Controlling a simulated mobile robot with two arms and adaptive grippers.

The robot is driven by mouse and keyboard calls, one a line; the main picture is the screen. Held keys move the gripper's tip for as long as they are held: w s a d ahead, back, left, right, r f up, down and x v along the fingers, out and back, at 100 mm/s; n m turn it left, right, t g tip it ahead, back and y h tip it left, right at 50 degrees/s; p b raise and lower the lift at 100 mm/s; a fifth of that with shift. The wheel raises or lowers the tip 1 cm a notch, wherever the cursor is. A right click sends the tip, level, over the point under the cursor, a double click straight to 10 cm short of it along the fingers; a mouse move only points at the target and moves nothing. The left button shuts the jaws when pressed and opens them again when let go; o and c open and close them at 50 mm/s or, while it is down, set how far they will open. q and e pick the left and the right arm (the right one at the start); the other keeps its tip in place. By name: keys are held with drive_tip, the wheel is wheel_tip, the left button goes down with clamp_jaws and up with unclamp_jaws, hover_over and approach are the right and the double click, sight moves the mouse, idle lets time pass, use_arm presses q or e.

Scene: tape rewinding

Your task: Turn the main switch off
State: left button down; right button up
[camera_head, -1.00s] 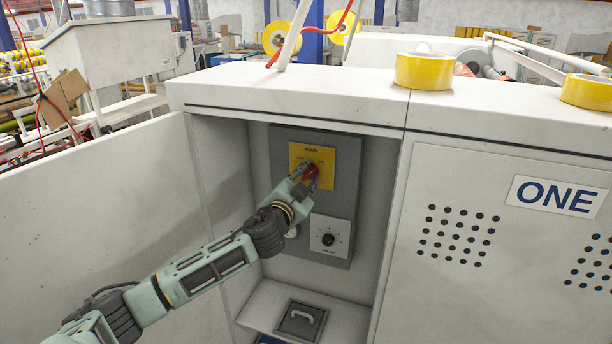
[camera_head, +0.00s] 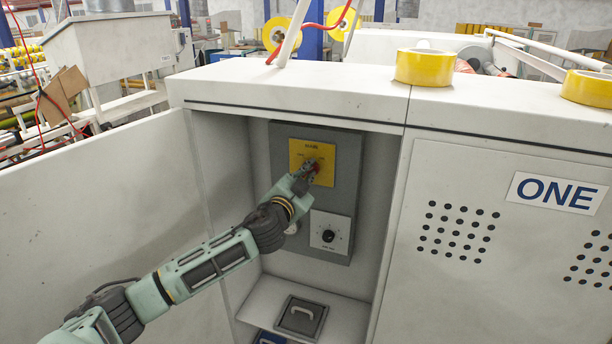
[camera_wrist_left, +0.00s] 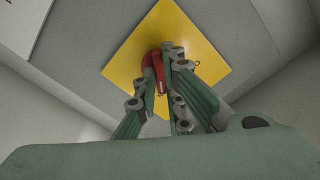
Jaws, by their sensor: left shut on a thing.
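The main switch is a red rotary handle (camera_head: 314,168) on a yellow plate (camera_head: 326,149), fixed to a grey panel inside an open cabinet. My left gripper (camera_head: 306,172) reaches into the cabinet and is shut on the red handle. In the left wrist view, the red handle (camera_wrist_left: 154,68) sits between the fingers of my left gripper (camera_wrist_left: 163,72), in front of the yellow plate (camera_wrist_left: 200,55). The fingers hide part of the handle and of the plate's markings. My right gripper is not in view.
A smaller black knob (camera_head: 328,236) on a white plate is lower on the grey panel (camera_head: 345,190). The cabinet's side walls and open door (camera_head: 90,200) flank my left arm. A small lidded box with a handle (camera_head: 302,315) is on the cabinet floor. Yellow tape rolls (camera_head: 425,70) stand on top.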

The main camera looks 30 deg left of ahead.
use_arm(q)
drive_tip(key=shift+f+n, duration=0.15)
drive_tip(key=shift+n, duration=0.15)
drive_tip(key=n+b, duration=0.1)
drive_tip(key=n, duration=0.2)
drive_tip(key=shift+b, duration=0.35)
drive_tip(key=shift+a+n+p, duration=0.15)
drive_tip(key=shift+n+p, duration=1.05)
drive_tip(key=shift+n, duration=4.9)
drive_tip(key=c, duration=1.9)
unclamp_jaws()
drive_tip(key=shift+o, duration=0.2)
drive_tip(key=shift+s, duration=0.1)
